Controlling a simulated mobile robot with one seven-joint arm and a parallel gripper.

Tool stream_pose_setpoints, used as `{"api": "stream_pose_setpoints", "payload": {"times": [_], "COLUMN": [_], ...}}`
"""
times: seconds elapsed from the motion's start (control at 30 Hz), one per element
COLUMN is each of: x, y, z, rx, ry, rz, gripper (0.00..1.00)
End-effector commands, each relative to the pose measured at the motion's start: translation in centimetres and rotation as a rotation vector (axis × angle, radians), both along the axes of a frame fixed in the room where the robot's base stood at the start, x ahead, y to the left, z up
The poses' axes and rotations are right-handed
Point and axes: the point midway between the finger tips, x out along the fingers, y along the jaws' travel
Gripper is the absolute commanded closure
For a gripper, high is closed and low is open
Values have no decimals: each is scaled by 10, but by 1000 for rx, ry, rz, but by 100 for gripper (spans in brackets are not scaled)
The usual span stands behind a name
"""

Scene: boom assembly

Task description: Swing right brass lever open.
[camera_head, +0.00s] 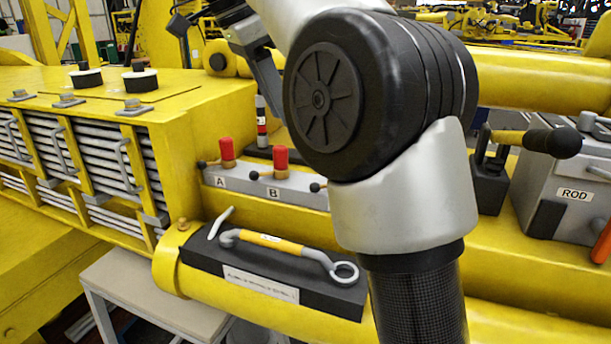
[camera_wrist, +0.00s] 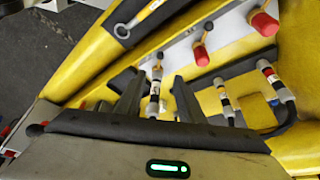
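A grey valve block (camera_head: 235,188) stands on the yellow boom. It carries red knobs on brass collars, at A (camera_head: 227,150) and B (camera_head: 281,158), and small levers with black ball ends. A third black ball (camera_head: 315,187) shows beside my arm; the rest there is hidden, so I cannot clearly make out the right brass lever. My gripper (camera_wrist: 156,85) is open, its two black fingers apart. A banded black-and-white fitting (camera_wrist: 153,104) shows between them, with no visible contact. The wrist view also shows red knobs (camera_wrist: 201,54) on the block.
A black tray (camera_head: 215,262) with a yellow-handled wrench (camera_head: 275,241) lies in front of the block. Two more banded fittings (camera_wrist: 227,105) stand close by with a black hose. A grey box marked ROD (camera_head: 560,190) is at right. My arm blocks the middle.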

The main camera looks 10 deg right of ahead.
Motion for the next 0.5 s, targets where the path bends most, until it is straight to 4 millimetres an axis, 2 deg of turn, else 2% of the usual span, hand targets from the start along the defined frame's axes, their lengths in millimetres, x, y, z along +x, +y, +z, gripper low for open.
{"api": "stream_pose_setpoints", "payload": {"times": [0.03, 0.5], "x": [0, 7], "y": [-5, -43], "z": [-12, -103], "rx": [-1, -1], "ry": [2, 3], "rz": [-2, -1], "gripper": [65, 65]}}
